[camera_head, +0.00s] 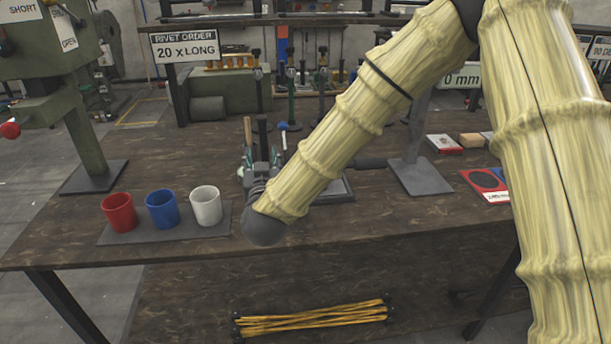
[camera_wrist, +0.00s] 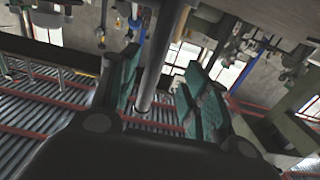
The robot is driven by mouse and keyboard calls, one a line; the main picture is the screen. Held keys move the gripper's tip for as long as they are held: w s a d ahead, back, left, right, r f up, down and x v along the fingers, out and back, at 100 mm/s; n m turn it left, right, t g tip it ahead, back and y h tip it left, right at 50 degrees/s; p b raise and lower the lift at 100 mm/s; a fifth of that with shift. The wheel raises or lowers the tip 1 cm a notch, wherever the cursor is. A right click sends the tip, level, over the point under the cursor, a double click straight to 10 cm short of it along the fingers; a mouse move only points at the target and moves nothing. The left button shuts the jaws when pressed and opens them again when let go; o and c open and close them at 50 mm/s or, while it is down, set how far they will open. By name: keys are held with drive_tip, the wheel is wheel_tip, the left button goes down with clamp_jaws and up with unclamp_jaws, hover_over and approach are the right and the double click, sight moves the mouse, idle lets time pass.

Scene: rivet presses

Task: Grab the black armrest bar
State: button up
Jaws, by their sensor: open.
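In the head view, a short black bar (camera_head: 368,162) lies level just right of my forearm, above the table; it looks like the armrest bar, and its left end is hidden behind my arm. In the wrist view, a dark bar (camera_wrist: 48,53) reaches in from the left to behind the left finger. My gripper (camera_head: 262,168) is mostly hidden behind my wrist in the head view. In the wrist view my gripper (camera_wrist: 163,95) is open, its green-padded fingers apart. A grey metal post (camera_wrist: 160,60) shows between the fingers; I cannot tell whether they touch it.
Red (camera_head: 119,212), blue (camera_head: 162,209) and white (camera_head: 206,206) cups stand on a grey mat left of my wrist. A green press (camera_head: 85,140) is at the left. A dark stand (camera_head: 418,175) and a red-edged card (camera_head: 486,184) are at the right. Bare tabletop lies in front.

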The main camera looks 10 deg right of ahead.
sight(265, 152)
drive_tip(key=w, duration=0.4)
drive_tip(key=shift+d+f, duration=0.1)
drive_tip(key=shift+d, duration=0.3)
drive_tip(key=shift+w+a, duration=0.1)
drive_tip(key=shift+w, duration=0.55)
drive_tip(key=shift+c, duration=0.2)
clamp_jaws()
